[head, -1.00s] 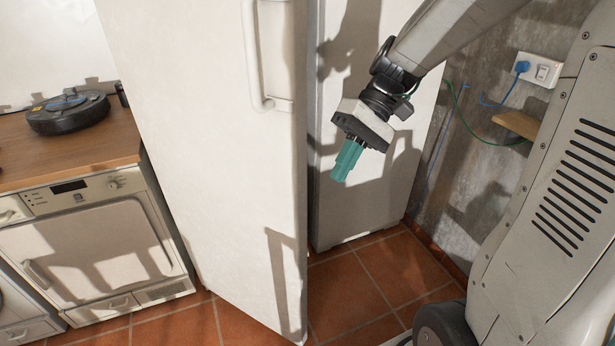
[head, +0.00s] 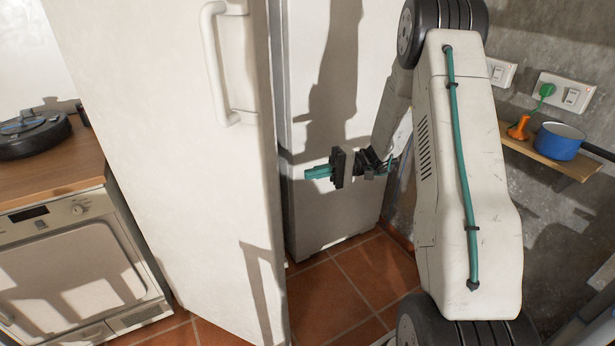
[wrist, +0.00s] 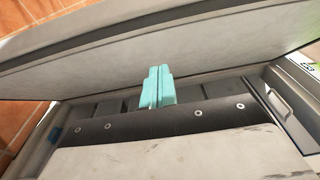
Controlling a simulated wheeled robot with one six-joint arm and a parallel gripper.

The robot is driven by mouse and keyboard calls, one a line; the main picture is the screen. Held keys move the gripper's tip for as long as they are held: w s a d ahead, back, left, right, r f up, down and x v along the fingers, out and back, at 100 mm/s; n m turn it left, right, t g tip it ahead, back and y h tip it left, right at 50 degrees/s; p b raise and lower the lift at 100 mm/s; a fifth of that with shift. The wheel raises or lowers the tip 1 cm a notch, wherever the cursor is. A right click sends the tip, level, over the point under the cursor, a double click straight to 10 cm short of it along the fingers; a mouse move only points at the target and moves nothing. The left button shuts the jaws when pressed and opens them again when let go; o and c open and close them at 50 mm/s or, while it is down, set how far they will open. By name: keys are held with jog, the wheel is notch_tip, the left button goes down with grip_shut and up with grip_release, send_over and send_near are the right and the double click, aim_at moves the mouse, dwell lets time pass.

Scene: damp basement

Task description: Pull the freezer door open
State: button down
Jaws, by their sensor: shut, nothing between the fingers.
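The freezer door (head: 170,150) is a tall white panel in the head view, standing ajar, with a pale vertical handle (head: 210,70) on its outer face. A gap separates its right edge from the white freezer body (head: 345,215) behind. My gripper (head: 308,174) is beside that edge in front of the freezer body, its teal fingers together and empty, pointing left toward the door's inner side. In the wrist view the teal fingers (wrist: 159,72) point at a long grey panel (wrist: 210,45), seemingly the door's inner side. I cannot tell whether they touch it.
A wooden counter (head: 60,160) with a round dark device (head: 32,135) stands left, above a white appliance (head: 70,265). At right, a wall shelf (head: 535,150) holds a blue pot (head: 560,141). Tiled floor (head: 340,290) is open below the gap.

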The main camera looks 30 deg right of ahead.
jog(key=s+a, duration=0.1)
jog(key=a, duration=1)
jog(key=shift+s, duration=0.2)
